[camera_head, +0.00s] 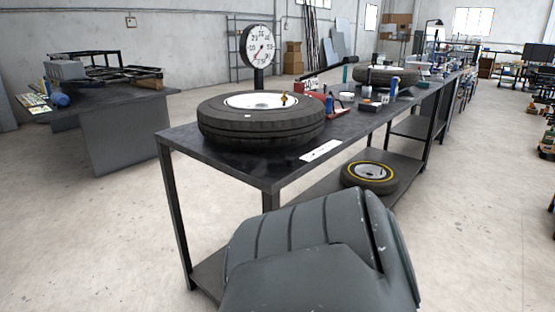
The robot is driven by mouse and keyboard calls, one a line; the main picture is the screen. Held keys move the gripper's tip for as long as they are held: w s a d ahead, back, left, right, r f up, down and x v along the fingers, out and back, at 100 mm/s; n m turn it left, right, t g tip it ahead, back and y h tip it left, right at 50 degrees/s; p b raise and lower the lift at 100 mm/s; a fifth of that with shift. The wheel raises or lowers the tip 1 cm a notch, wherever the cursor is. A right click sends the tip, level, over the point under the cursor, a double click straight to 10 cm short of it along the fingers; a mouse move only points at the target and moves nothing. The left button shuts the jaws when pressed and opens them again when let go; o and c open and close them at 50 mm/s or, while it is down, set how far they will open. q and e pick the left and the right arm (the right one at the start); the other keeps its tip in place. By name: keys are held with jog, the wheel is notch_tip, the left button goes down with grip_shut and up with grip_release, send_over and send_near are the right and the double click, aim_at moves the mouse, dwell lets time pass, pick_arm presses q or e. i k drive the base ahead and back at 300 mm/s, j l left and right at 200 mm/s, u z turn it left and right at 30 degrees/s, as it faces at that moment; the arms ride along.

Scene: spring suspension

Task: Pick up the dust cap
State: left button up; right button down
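A large black tyre (262,122) with a white rim lies flat on the near end of the dark workbench (225,158). A small yellow-brown piece (284,100) stands upright on the right part of its rim. It may be the dust cap on the valve, but it is too small to be sure. No other dust cap can be made out. Neither of my grippers is in view. A large grey part of my own body fills the bottom middle and hides the floor and part of the bench's lower shelf.
A round dial gauge (260,46) stands behind the tyre. A white label (321,151) lies at the bench's front edge. A second tyre (386,78) and small tools lie further back. A yellow-ringed wheel (369,176) rests on the lower shelf.

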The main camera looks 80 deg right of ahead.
aim_at(289, 161)
jog(key=z, duration=1.85)
